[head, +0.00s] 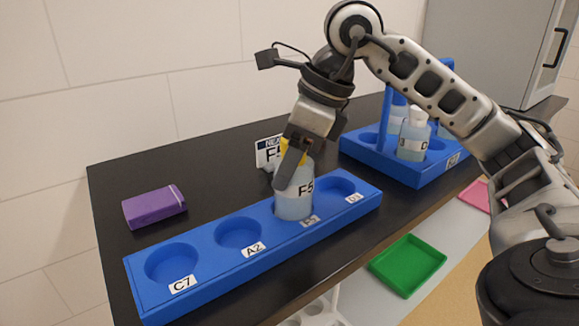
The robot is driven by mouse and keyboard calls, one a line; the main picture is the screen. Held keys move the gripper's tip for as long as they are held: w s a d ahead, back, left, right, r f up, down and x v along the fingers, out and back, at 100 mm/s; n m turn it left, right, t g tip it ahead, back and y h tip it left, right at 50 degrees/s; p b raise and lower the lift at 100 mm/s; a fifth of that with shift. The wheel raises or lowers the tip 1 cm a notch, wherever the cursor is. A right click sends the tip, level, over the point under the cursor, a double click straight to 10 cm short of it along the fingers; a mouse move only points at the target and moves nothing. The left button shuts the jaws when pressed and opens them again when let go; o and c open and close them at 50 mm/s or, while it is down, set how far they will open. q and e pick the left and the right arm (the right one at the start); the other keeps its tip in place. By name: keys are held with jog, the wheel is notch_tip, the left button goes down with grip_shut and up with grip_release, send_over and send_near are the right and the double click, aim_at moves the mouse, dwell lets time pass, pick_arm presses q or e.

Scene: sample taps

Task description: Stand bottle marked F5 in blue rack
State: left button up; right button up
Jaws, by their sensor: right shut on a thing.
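The bottle marked F5 (295,203) is pale blue and stands upright in the third well from the left of the blue rack (207,279), at the well whose label appears to read F5. My right gripper (291,163) reaches down from above and is shut on the bottle's upper part, hiding its cap. The rack's wells labelled C7 and A2 on the left and the one at the right end are empty. My left gripper is not in view.
A white sign (267,152) stands behind the bottle, partly hidden. A purple box (154,207) lies at left. A blue carrier (378,158) with bottles stands at back right. A green tray (407,264) sits lower, beyond the black table's edge.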

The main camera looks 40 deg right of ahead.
jog(key=shift+f, duration=0.2)
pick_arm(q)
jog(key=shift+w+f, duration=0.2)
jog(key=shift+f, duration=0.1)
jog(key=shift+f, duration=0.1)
pick_arm(e)
jog(key=shift+f, duration=0.15)
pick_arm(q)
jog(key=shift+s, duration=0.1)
pick_arm(e)
jog(key=o, duration=1.5)
jog(key=shift+c, duration=0.2)
